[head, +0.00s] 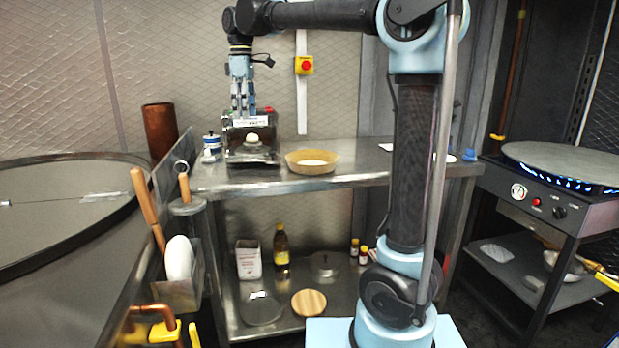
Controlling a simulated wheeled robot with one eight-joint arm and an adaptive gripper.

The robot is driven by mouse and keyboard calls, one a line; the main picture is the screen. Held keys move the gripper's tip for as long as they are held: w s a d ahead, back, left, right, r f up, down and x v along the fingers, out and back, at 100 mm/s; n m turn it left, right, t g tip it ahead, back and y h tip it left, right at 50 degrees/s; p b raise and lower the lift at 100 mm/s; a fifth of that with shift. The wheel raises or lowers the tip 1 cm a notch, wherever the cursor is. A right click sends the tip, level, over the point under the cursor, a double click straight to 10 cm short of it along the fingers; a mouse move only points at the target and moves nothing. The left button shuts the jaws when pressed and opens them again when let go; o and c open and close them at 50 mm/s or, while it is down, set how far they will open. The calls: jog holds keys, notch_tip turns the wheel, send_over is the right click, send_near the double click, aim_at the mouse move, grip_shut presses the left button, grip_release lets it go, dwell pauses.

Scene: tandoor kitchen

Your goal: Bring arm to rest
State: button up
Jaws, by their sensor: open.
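My arm rises from its base at the right of centre in the head view and reaches left across the top of the picture. My gripper (243,108) hangs pointing down over a steel machine (238,137) at the left part of the steel table (340,178). The fingers are small here and appear open, with nothing seen between them. A white ball-like piece (252,138) sits at the front of the machine, below the gripper. Whether the fingertips touch the machine cannot be told.
A tan bowl (312,161) with pale contents stands right of the machine. A blue-white jar (211,142) stands left of it. A large round griddle (60,205) fills the left; a lit round hotplate (565,163) stands right. The lower shelf holds a bottle (281,247) and a wooden disc (309,303).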

jog(key=s+d+f+m, duration=0.2)
jog(key=d+f+m, duration=0.15)
jog(key=d, duration=0.45)
jog(key=s+d+f+m+t, duration=0.1)
jog(key=s+d+f+m, duration=0.15)
jog(key=d+f, duration=0.45)
jog(key=s+d+f+m, duration=0.2)
jog(key=s+d, duration=0.1)
jog(key=d, duration=0.7)
jog(key=s+d+f+m, duration=0.3)
jog(key=s+d+f, duration=0.1)
jog(key=f, duration=0.3)
jog(key=s+d+f+m, duration=0.3)
jog(key=s+d+f, duration=0.2)
jog(key=f, duration=0.3)
jog(key=s+d+f+m+t, duration=0.1)
jog(key=s+d+f+m, duration=0.2)
jog(key=s+d+f, duration=0.2)
notch_tip(320, 180, down, 3)
jog(key=shift+s+f, duration=0.1)
jog(key=shift+s, duration=0.85)
jog(key=shift+w+f, duration=0.15)
jog(key=shift+w, duration=0.3)
jog(key=shift+c, duration=0.5)
